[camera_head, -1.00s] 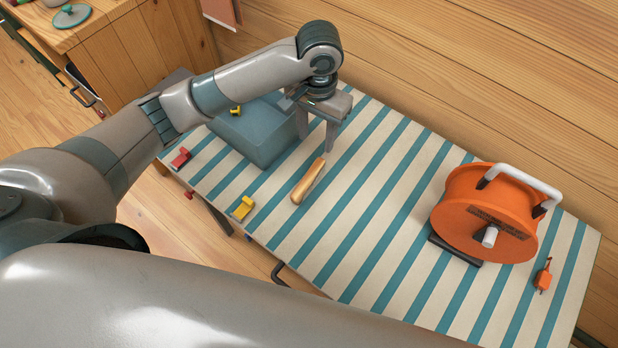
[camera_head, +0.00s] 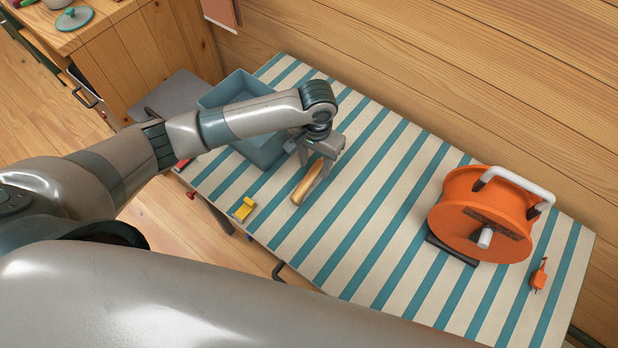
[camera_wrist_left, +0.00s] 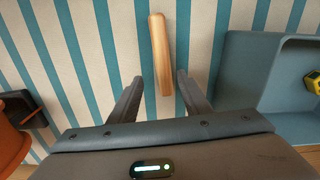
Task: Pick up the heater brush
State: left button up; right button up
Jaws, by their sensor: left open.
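The heater brush shows as a long, rounded wooden piece (camera_head: 307,184) lying on the striped table; I see no bristles. It also shows in the left wrist view (camera_wrist_left: 161,50). My left gripper (camera_head: 315,168) is open and low over the far end of the brush. In the left wrist view, the fingers (camera_wrist_left: 159,80) stand on either side of the near end of the wood, with gaps on both sides. I cannot tell whether the fingertips are at table height. My right gripper is not in view.
A blue-grey open bin (camera_head: 262,152) stands close beside the gripper, with a yellow item (camera_wrist_left: 313,82) inside. A yellow piece (camera_head: 243,208) lies near the table's front edge. An orange cable reel (camera_head: 470,225) and orange plug (camera_head: 539,274) are at right. The table's middle is clear.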

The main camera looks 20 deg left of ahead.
aim_at(312, 172)
pick_arm(q)
jog(key=shift+f, duration=0.35)
jog(key=shift+a+f+p, duration=0.2)
jog(key=shift+f+p, duration=0.2)
jog(key=shift+f, duration=0.25)
jog(key=f+p, duration=0.1)
jog(key=f, duration=0.2)
jog(key=shift+a, duration=0.2)
jog(key=shift+f, duration=0.45)
grip_shut()
jog(key=shift+r, duration=0.15)
